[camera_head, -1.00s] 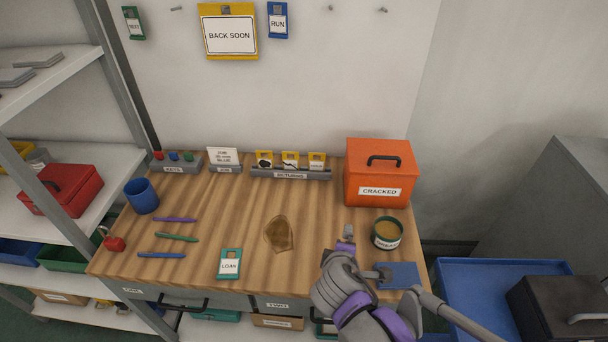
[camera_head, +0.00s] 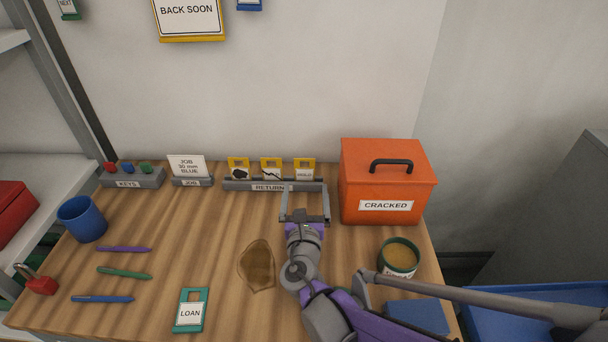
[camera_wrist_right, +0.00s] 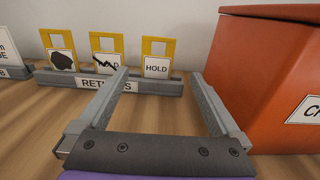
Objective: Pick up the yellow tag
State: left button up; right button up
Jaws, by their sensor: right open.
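Three yellow tags stand in the grey RETURNS rack (camera_head: 235,185) at the back of the bench. The left tag (camera_head: 239,168) carries a black blot, the middle tag (camera_head: 271,168) a black crack-like mark, and the right tag (camera_head: 304,168) reads HOLD. The HOLD tag also shows in the right wrist view (camera_wrist_right: 157,58), upright ahead of the jaws and right of the other two. My right gripper (camera_head: 305,187) is open and empty, just in front of the rack's right end, apart from the tags. It also shows in the right wrist view (camera_wrist_right: 160,80). My left gripper is not in view.
The orange CRACKED box (camera_head: 385,185) stands close right of the rack. A green tin (camera_head: 398,258) and blue pad (camera_head: 416,317) are at the right. A brown stain (camera_head: 257,265) and green LOAN tag (camera_head: 190,310) lie mid-bench. Pens and a blue cup (camera_head: 82,218) are left.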

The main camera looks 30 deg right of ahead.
aim_at(305, 171)
jog(key=x, duration=0.3)
jog(key=shift+w+d, duration=0.15)
jog(key=x, duration=0.3)
jog(key=b+x, duration=0.1)
jog(key=x, duration=0.1)
jog(key=shift+w+f, duration=0.3)
jog(key=shift+w, duration=0.05)
jog(key=shift+c, duration=0.3)
jog(key=c, duration=1.3)
notch_tip(305, 171, up, 10)
jog(key=p, duration=0.2)
jog(key=shift+p, duration=0.35)
